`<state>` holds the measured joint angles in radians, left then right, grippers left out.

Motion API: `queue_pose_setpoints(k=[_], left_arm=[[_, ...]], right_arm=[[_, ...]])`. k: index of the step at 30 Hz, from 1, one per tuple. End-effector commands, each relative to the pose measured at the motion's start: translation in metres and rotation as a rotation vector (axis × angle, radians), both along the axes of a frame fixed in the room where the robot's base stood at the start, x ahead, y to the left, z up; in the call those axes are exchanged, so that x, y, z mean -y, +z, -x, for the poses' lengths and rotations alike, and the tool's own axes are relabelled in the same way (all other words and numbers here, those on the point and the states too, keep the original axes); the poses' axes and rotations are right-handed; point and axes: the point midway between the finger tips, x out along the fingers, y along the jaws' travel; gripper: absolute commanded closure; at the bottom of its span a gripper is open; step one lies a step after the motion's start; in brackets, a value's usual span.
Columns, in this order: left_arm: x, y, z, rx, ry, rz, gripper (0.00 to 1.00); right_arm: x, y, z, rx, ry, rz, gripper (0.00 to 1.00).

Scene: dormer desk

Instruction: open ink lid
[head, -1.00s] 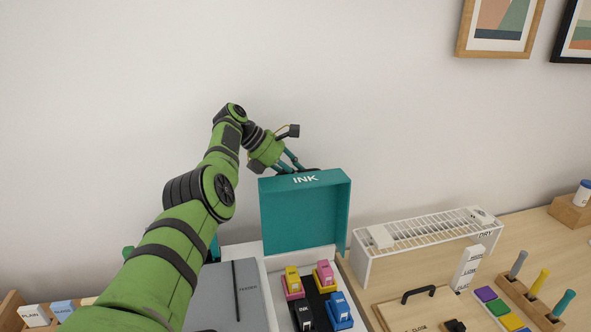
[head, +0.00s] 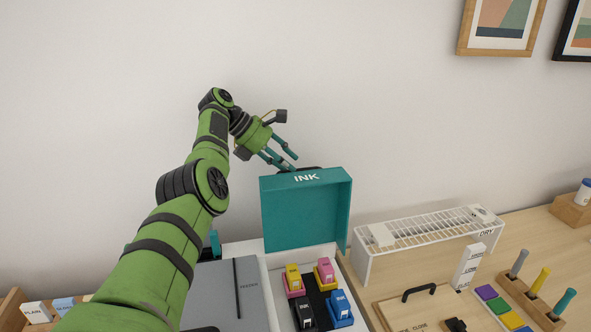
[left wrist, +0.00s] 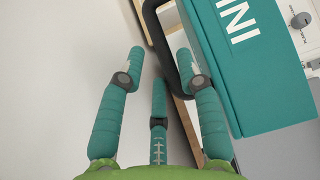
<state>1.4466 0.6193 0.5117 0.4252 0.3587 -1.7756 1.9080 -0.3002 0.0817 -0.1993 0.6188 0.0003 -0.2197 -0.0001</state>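The teal ink lid (head: 305,215), marked INK, stands raised and roughly upright at the back of the white ink box (head: 262,282). It also fills the upper right of the left wrist view (left wrist: 262,75). Its black handle (left wrist: 150,12) runs along the lid's edge, partly hidden behind one finger. My left gripper (head: 291,162) is just above and behind the lid's top edge. In the left wrist view its fingers (left wrist: 160,68) are spread, with nothing held between them; whether one touches the handle I cannot tell. My right gripper is out of view.
Several coloured ink stamps (head: 325,272) stand in the open box. A grey case (head: 212,290) lies to its left. A white drying rack (head: 425,240) and a wooden lid with black handle (head: 418,291) are to its right. The wall is close behind.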

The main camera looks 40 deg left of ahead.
Motion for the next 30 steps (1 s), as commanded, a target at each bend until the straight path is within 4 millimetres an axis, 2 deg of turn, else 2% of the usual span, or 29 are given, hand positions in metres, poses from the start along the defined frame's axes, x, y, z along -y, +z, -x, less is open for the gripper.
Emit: queue_pose_setpoints(k=[1,6,9,15,30], left_arm=[[-0.008,0.011,0.007,0.005,0.005,-0.001,0.65],[-0.027,0.04,0.027,0.006,0.003,0.002,0.65],[-0.03,0.046,0.031,0.003,0.0,0.001,0.65],[-0.036,0.053,0.037,0.002,0.0,0.001,0.65],[-0.037,0.054,0.038,0.002,0.0,0.0,0.65]], right_arm=[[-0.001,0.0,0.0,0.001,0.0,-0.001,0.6],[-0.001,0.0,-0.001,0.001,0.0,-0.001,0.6],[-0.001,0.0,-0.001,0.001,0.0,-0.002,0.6],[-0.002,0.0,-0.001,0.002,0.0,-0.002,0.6],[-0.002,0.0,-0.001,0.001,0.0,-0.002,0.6]])
